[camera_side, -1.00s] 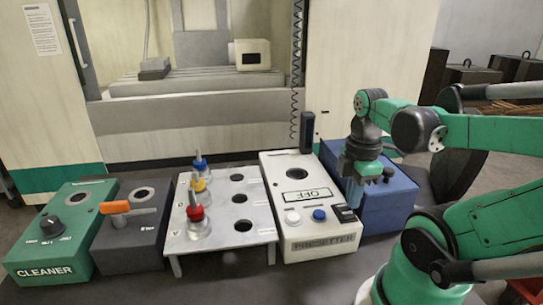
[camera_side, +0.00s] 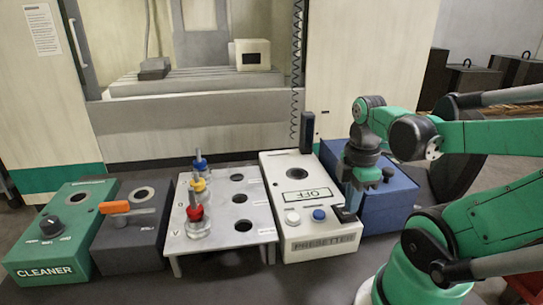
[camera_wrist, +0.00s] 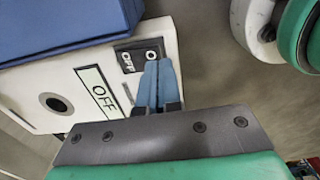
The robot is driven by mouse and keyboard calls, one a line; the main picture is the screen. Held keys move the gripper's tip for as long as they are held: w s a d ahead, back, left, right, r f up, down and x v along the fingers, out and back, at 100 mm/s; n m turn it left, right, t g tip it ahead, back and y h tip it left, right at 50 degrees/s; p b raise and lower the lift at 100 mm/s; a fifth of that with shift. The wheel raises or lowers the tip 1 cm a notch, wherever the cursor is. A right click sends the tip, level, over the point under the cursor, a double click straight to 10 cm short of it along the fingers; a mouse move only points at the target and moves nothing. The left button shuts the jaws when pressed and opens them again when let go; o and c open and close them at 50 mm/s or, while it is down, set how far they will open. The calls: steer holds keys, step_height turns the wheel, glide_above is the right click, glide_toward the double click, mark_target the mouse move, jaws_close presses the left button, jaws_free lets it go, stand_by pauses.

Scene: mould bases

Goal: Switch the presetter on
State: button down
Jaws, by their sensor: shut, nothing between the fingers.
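The presetter (camera_side: 270,170) is a white box with a round hole, a label at its front, and white and blue buttons. Its display (camera_side: 309,196) reads OFF, and the display also shows in the wrist view (camera_wrist: 97,92). Its black rocker switch (camera_side: 344,214) sits at the front right corner; it also shows in the wrist view (camera_wrist: 127,58), partly behind the fingers. My gripper (camera_side: 351,207) is shut and empty, its blue fingers pointing down at the switch. In the wrist view the fingertips (camera_wrist: 158,63) overlap one end of the switch; I cannot tell whether they touch.
A blue box (camera_side: 395,205) with a dark knob stands right beside the presetter. To its left are a white rack (camera_side: 218,222) with several tool holders, a dark box (camera_side: 150,245) with an orange-handled lever, and the green cleaner (camera_side: 75,240). A machine stands behind.

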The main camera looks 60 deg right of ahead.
steer(key=shift+f, duration=0.85)
stand_by(0.3)
steer(key=shift+r, duration=3.55)
steer(key=w+a+m+t, duration=0.1)
steer(key=w, duration=0.1)
steer(key=w+a+f+m+t, duration=0.1)
steer(key=w+a+m, duration=0.1)
steer(key=w, duration=0.1)
steer(key=w+a+m+t+h, duration=0.1)
steer(key=w+a, duration=0.1)
steer(key=w, duration=0.1)
steer(key=shift+f+m+t, duration=0.3)
steer(key=shift+m+t, duration=0.1)
steer(key=w+a+m+t, duration=0.1)
steer(key=a, duration=0.1)
steer(key=w+a+m+t, duration=0.1)
steer(key=w+a, duration=0.1)
steer(key=w+a+m+t+y, duration=0.1)
steer(key=a+m, duration=0.1)
steer(key=shift+w+a+r, duration=0.1)
steer(key=shift+w+a, duration=0.05)
steer(key=shift+a, duration=0.05)
